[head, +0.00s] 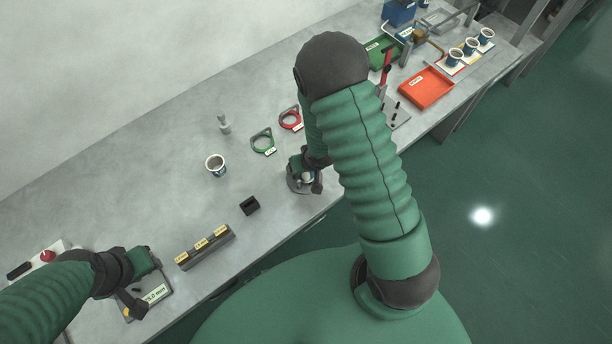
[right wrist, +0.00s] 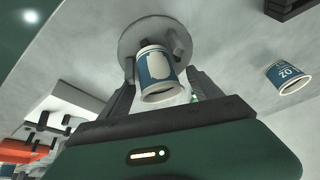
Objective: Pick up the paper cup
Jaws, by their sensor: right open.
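A blue and white paper cup (right wrist: 157,73) stands on a round grey disc (right wrist: 133,35) in the right wrist view. My right gripper (right wrist: 160,85) is open, with one finger on each side of this cup; whether either touches it I cannot tell. In the head view the right gripper (head: 306,180) is at the disc near the table's front edge and partly hides the cup. A second paper cup (head: 215,165) stands alone on the table, and also shows in the right wrist view (right wrist: 288,76). My left gripper (head: 145,283) is over a labelled grey plate (head: 154,298); its jaw opening is unclear.
A small black block (head: 250,206) and a labelled dark bar (head: 205,247) lie left of the disc. Green (head: 263,141) and red (head: 290,119) rings lie behind it. A red tray (head: 426,88) and several cups (head: 472,46) are at the far right.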

